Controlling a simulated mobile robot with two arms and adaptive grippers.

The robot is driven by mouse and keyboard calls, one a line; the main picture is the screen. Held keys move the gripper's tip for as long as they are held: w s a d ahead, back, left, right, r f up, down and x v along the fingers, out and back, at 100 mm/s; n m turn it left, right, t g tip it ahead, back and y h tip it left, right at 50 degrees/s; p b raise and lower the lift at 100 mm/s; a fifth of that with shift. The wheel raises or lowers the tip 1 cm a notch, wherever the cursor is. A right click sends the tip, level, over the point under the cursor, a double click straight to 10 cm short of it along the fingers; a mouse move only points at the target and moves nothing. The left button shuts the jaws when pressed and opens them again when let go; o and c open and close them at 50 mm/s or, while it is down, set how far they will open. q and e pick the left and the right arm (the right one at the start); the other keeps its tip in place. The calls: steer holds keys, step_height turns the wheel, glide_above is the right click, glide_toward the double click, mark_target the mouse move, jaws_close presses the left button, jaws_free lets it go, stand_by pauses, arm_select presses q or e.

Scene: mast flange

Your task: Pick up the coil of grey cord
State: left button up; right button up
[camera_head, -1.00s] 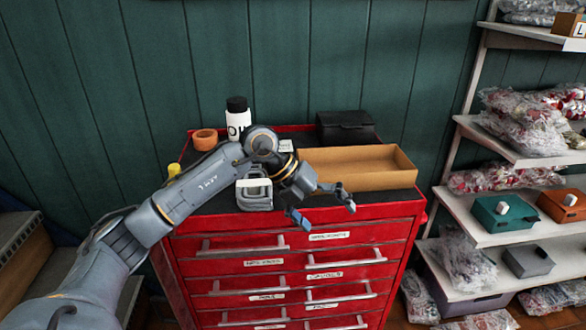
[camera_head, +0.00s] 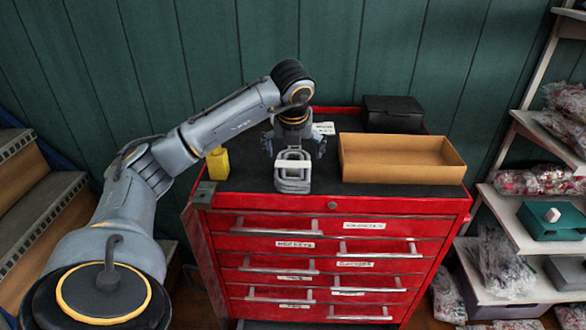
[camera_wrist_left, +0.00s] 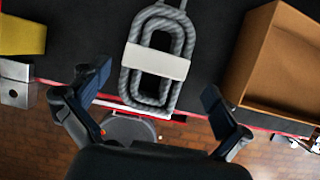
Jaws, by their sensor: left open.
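The coil of grey cord (camera_head: 293,182) lies on the dark top of the red tool chest, near its front edge, with a pale band (camera_wrist_left: 157,61) around its middle. In the left wrist view the grey cord coil (camera_wrist_left: 128,82) lies ahead of and between the fingers. My left gripper (camera_head: 293,150) is open and hangs over the far end of the coil, its fingers on either side. I do not see my right gripper.
An open tan tray (camera_head: 400,176) sits right of the coil, with a black box (camera_head: 393,114) behind it. The red tool chest (camera_head: 325,226) has drawers with bar handles. Shelves with bagged goods stand at the right.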

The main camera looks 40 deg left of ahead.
mark_target(293, 163)
arm_select(q)
steer(key=x, duration=0.2)
steer(key=p+x, duration=0.1)
steer(key=x, duration=0.2)
steer(key=shift+s+a+p, duration=0.15)
steer(key=shift+s+p, duration=0.05)
steer(key=shift+p, duration=0.1)
steer(key=shift+w+f, duration=0.1)
steer(key=shift+f, duration=0.15)
steer(key=c, duration=1.1)
steer(key=shift+r, duration=0.1)
